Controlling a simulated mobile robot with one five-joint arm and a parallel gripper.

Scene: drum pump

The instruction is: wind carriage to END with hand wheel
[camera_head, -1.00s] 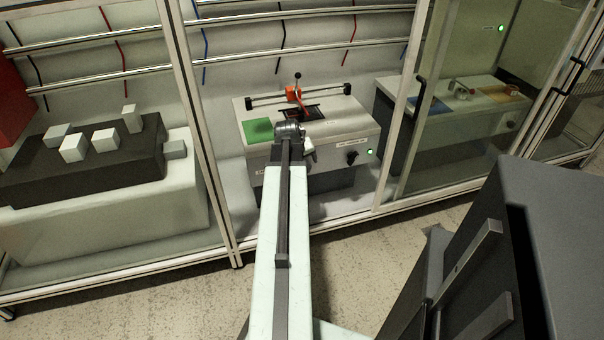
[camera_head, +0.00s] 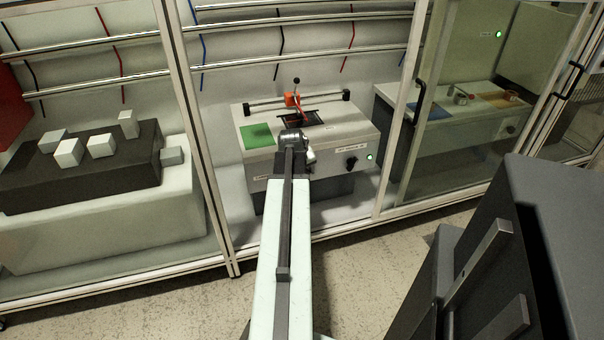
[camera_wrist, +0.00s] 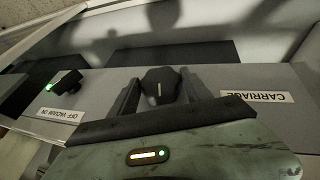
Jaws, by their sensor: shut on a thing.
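A lever with a black ball stands by the carriage. In the wrist view, my gripper (camera_wrist: 158,92) has its two fingers on either side of a dark knob with a white line, the hand wheel (camera_wrist: 160,84), and is shut on it at the machine's front face. The CARRIAGE label (camera_wrist: 257,97) is beside it, upside down. In the head view my arm hides the hand wheel and the fingertips.
The vacuum knob (camera_wrist: 66,84) and a green light (camera_wrist: 48,88) are on the same front face. A green pad (camera_head: 257,136) lies on the machine's top. Glass panels and posts frame the bay. White blocks (camera_head: 100,144) sit at left; a dark cabinet (camera_head: 565,235) stands at right.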

